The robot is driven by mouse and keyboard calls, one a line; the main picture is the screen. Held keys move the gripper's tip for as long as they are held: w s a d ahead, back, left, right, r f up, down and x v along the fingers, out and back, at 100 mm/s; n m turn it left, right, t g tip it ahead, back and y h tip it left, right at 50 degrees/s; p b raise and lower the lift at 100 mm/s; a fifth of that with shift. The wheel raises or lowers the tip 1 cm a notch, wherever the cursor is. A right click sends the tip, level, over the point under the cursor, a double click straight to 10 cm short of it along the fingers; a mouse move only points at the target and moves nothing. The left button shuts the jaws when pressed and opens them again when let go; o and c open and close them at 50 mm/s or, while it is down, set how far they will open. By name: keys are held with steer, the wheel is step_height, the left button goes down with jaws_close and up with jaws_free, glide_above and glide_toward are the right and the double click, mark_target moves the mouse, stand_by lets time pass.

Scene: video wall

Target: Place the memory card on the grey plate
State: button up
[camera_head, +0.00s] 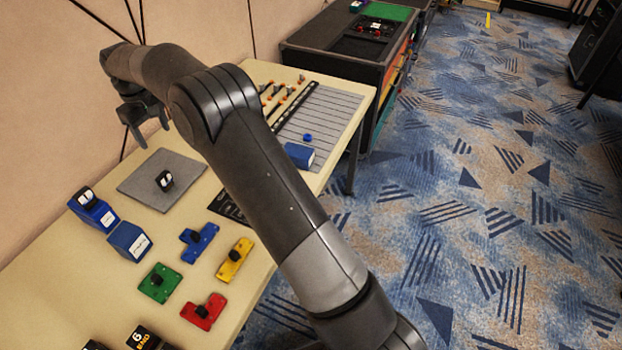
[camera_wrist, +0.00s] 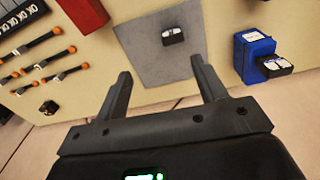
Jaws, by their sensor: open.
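A small black memory card (camera_head: 165,181) with a white label rests on the grey plate (camera_head: 135,184) and looks upright. My gripper (camera_head: 154,136) is open and empty, above the plate's far edge, apart from the card. In the wrist view my gripper's fingers (camera_wrist: 160,66) are spread with nothing between them.
A second blue block (camera_head: 128,241) stands near the plate. Blue, yellow, green and red pieces with black knobs (camera_head: 201,243) lie closer on the table. Orange-tipped tools (camera_head: 285,92) and a lined grey board (camera_head: 325,110) lie on the far side. A wall runs along the left.

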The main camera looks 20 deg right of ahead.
steer(key=s+d+r+m+t, duration=0.2)
steer(key=s+d+r+m, duration=0.2)
steer(key=s+d+r, duration=1.45)
steer(key=s+d+f+m+t, duration=0.1)
steer(key=s+d, duration=0.5)
steer(key=s, duration=0.6)
steer(key=s+d+f+m+t, duration=0.2)
steer(key=s+d, duration=0.4)
steer(key=s, duration=0.6)
step_height(320, 180, down, 3)
steer(key=shift+s+d+r+m, duration=0.1)
steer(key=shift+s+d+m, duration=0.15)
steer(key=shift+m, duration=0.45)
steer(key=shift+o, duration=0.2)
